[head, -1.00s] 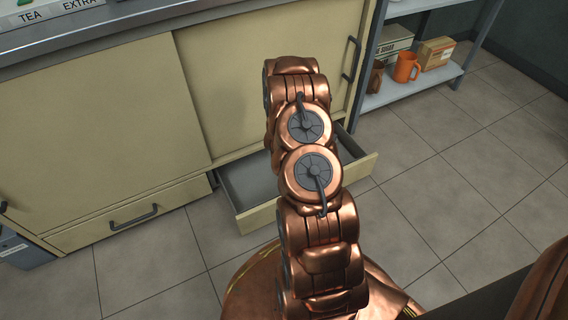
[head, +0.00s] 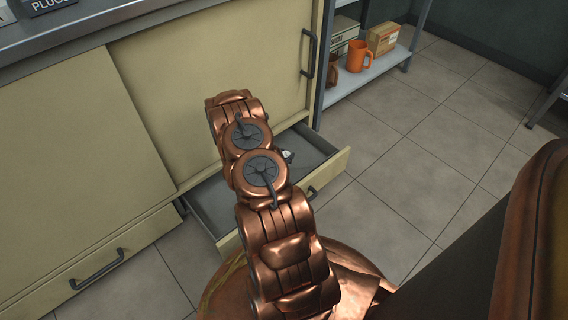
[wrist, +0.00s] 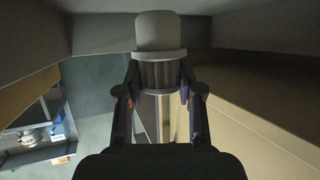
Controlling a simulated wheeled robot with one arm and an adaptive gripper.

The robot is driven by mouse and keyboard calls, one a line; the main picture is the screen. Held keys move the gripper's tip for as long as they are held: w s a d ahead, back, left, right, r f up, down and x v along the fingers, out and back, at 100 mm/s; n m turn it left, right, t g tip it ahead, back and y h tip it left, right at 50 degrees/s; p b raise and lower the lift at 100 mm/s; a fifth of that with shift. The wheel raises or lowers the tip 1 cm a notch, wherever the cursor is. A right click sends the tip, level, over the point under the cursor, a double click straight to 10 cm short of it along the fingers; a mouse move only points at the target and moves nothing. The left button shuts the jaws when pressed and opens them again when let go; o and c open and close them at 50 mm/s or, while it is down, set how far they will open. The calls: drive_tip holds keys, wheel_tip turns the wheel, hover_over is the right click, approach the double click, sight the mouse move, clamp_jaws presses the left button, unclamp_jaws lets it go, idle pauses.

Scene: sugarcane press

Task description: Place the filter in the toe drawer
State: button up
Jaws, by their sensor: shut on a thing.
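The filter (wrist: 160,32), with a pale rounded cap and a dark ribbed body, is in my gripper (wrist: 160,76). The two fingers are shut on it from both sides in the wrist view. The toe drawer (head: 328,178) is pulled open at the foot of the cabinet in the head view, with a grey inside and a cream front. My arm crosses over the drawer and hides its middle. My gripper is mostly hidden there; a small pale and dark piece shows beside the arm over the drawer, too small to name. I cannot tell whether the filter touches the drawer.
The cream cabinet (head: 230,65) with sliding doors stands above the drawer. A second drawer (head: 98,265) to the left is shut. An open shelf (head: 372,80) at the right holds an orange mug (head: 359,56) and boxes. The tiled floor right of the drawer is clear.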

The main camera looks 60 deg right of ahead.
wheel_tip(320, 180, down, 3)
drive_tip(key=shift+f+b, duration=0.15)
drive_tip(key=shift+b, duration=0.55)
drive_tip(key=o, duration=1.1)
drive_tip(key=shift+o, duration=0.2)
drive_tip(key=shift+a+r, duration=0.2)
drive_tip(key=shift+a, duration=0.05)
drive_tip(key=p+v, duration=0.3)
drive_tip(key=v, duration=0.2)
drive_tip(key=shift+r, duration=0.1)
drive_tip(key=shift+v, duration=1)
